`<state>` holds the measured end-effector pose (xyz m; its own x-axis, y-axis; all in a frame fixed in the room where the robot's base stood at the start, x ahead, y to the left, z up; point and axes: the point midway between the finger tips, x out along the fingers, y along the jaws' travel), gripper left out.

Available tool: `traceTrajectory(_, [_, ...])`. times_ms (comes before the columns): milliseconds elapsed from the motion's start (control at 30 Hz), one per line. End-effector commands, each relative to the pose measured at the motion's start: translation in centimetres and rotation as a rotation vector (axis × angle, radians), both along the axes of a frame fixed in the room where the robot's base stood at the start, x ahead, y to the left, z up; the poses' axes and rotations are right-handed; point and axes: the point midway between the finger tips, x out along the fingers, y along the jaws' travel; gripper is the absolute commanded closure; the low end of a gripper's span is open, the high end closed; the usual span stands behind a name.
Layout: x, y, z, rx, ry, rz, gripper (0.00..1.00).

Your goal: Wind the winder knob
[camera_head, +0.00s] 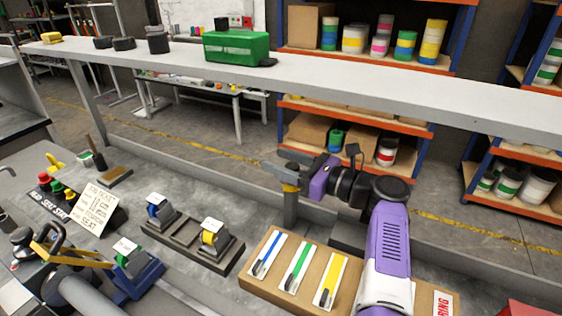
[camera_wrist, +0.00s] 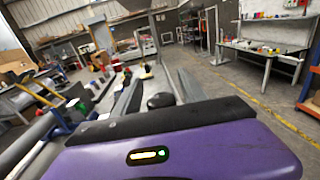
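My gripper (camera_head: 285,168) reaches left from the purple arm in the head view, at the top of a grey post (camera_head: 290,208) with a yellow part. In the wrist view its two grey fingers (camera_wrist: 158,86) stand apart. A dark rounded knob (camera_wrist: 160,100) shows between them, low in the gap. It looks like the winder knob, but I cannot tell for sure. I cannot tell whether either finger touches it. In the head view the knob is hidden or too small to make out beside the gripper.
A wooden board (camera_head: 262,288) with blue, green and yellow strips lies in front of the post. A dark twin-clamp block (camera_head: 185,240) is to its left. A long grey rail (camera_head: 330,78) runs behind. Paint shelves (camera_head: 350,110) stand farther back.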

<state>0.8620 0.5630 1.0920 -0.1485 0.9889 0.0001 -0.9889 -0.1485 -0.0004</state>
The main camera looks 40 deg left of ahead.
Motion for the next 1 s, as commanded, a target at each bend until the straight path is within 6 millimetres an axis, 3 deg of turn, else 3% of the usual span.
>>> traceTrajectory(267, [0.2, -1.0, -0.1, 0.0, 0.0, -0.002, 0.51])
traceTrajectory(700, [1.1, -7.1, -0.1, -0.001, -0.001, -0.001, 0.51])
traceTrajectory(1000, [1.2, -7.7, -0.1, 0.0, 0.001, 0.0, 0.51])
